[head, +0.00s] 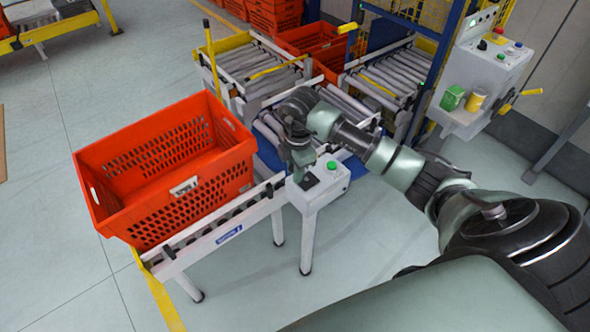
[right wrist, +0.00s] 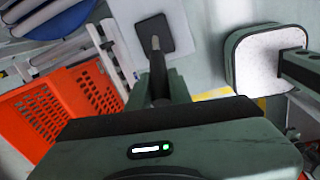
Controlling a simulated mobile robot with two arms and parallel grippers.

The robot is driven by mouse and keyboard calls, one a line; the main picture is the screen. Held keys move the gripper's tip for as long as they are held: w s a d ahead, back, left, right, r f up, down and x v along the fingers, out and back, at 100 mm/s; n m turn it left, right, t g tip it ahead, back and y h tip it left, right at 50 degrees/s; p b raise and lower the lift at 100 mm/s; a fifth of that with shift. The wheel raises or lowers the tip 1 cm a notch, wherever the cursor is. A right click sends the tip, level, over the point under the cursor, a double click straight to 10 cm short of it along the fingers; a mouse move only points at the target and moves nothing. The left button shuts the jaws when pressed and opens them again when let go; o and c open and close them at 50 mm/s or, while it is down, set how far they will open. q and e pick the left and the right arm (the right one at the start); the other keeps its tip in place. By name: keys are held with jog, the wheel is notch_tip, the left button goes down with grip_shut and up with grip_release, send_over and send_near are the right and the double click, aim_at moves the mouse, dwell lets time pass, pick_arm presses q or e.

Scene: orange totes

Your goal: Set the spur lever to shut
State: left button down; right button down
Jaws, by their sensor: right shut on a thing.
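A white control post (head: 318,193) stands beside the roller conveyor, with a green button and a dark square plate (head: 309,183) on its sloped top. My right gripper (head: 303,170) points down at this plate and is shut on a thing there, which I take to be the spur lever. The gripper hides most of the lever, and I cannot tell its setting. In the right wrist view my gripper (right wrist: 158,75) reaches towards the dark plate (right wrist: 145,30), and a thin grey stalk (right wrist: 156,44) shows against it. My left gripper is not in view.
An orange tote (head: 165,175) sits on the near conveyor (head: 225,232), close left of the post. More roller conveyors (head: 262,65) and another orange tote (head: 318,42) lie behind. A control cabinet (head: 490,65) stands at the upper right. Floor in front is clear.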

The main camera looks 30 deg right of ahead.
jog(key=shift+d, duration=0.1)
jog(key=shift+w+d+r+y+b, duration=0.1)
jog(key=shift+d+r+y+b, duration=0.15)
jog(key=shift+d+y, duration=0.4)
jog(key=shift+d+r+y+b, duration=0.2)
jog(key=shift+d+y, duration=0.25)
jog(key=shift+y, duration=0.4)
jog(key=shift+w+d+r+y+b, duration=0.15)
jog(key=shift+d+y+b, duration=0.2)
jog(key=shift+d+y, duration=0.3)
jog(key=shift+s+d+r+y+b, duration=0.1)
jog(key=shift+d+y+b, duration=0.3)
jog(key=shift+y, duration=0.45)
jog(key=shift+d, duration=0.1)
jog(key=c, duration=1.3)
grip_release()
